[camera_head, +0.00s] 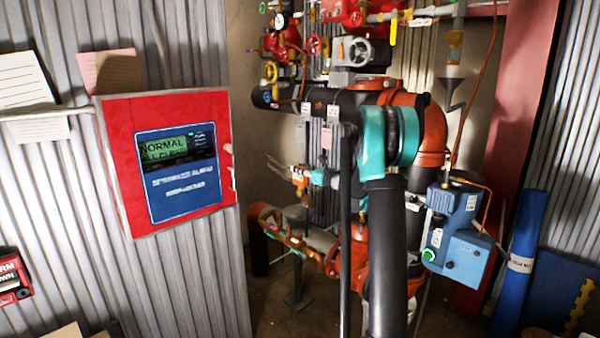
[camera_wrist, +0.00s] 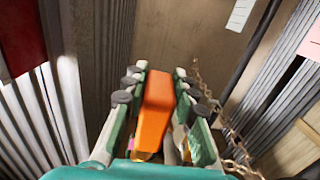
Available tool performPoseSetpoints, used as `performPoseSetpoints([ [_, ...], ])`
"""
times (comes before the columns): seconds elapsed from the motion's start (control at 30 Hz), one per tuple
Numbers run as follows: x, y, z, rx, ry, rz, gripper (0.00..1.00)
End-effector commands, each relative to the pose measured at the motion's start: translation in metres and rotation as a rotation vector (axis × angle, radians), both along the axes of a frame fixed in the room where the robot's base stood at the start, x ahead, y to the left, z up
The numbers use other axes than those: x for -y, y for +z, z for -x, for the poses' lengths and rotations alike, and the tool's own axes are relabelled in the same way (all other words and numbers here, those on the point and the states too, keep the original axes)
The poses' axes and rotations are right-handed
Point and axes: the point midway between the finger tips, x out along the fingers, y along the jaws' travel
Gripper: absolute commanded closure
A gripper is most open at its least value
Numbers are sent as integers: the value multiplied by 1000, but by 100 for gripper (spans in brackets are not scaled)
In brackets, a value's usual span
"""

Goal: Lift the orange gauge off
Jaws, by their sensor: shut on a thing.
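The orange gauge (camera_wrist: 154,112) is a long orange block in the wrist view. It lies between the two pale green fingers of my gripper (camera_wrist: 158,78), which are shut on it. In the head view my gripper (camera_head: 290,172) is small, left of the large black and teal arm links. A small orange patch (camera_head: 302,172) shows at its fingers there. The gauge's underside and far end are hard to make out, so I cannot tell whether it touches anything.
A red alarm panel (camera_head: 112,160) hangs on the corrugated wall at left. Red and black pipes with valves (camera_head: 362,50) stand behind my arm. A blue box (camera_head: 462,258) is on the right. A chain (camera_wrist: 205,90) hangs close to the right finger in the wrist view.

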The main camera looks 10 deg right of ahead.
Motion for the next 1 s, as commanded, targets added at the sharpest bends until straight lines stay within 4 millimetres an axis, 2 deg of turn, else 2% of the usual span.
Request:
performPoseSetpoints([
  [1.0, -1, 3, 56, 0, 0, 0, 100],
])
